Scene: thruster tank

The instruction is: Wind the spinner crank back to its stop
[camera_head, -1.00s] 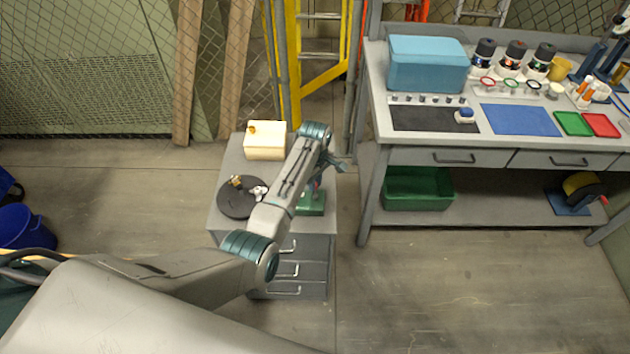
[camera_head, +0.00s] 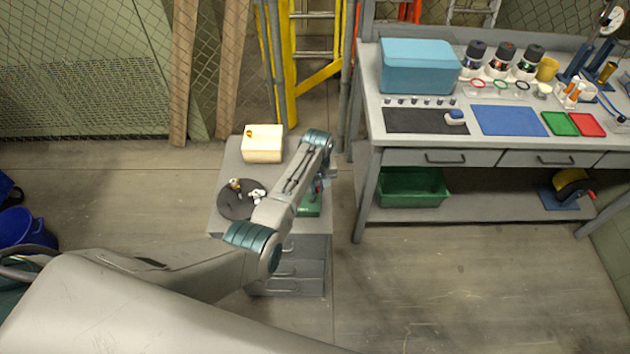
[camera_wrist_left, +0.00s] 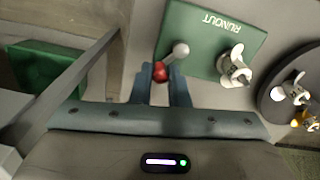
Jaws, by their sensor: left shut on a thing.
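In the left wrist view, the spinner's green base plate (camera_wrist_left: 208,40), lettered "RUNOUT", lies flat on the cabinet top. The crank (camera_wrist_left: 178,52) is a short pale arm with a rounded end, and its red ball knob (camera_wrist_left: 160,71) is at my fingertips. My left gripper (camera_wrist_left: 162,78) is shut on this red knob, with one finger on each side. A white fitting (camera_wrist_left: 234,68) stands on the plate. In the head view, the green base (camera_head: 311,206) shows only partly beside my left arm, which hides most of the spinner. My right gripper is not in view.
On the same cabinet top are a dark round disc (camera_head: 236,208) with small parts on it and a cream box (camera_head: 263,144). The workbench (camera_head: 372,118) stands to the right, with a green bin (camera_head: 412,188) on its lower shelf. A blue bucket (camera_head: 22,232) is at far left.

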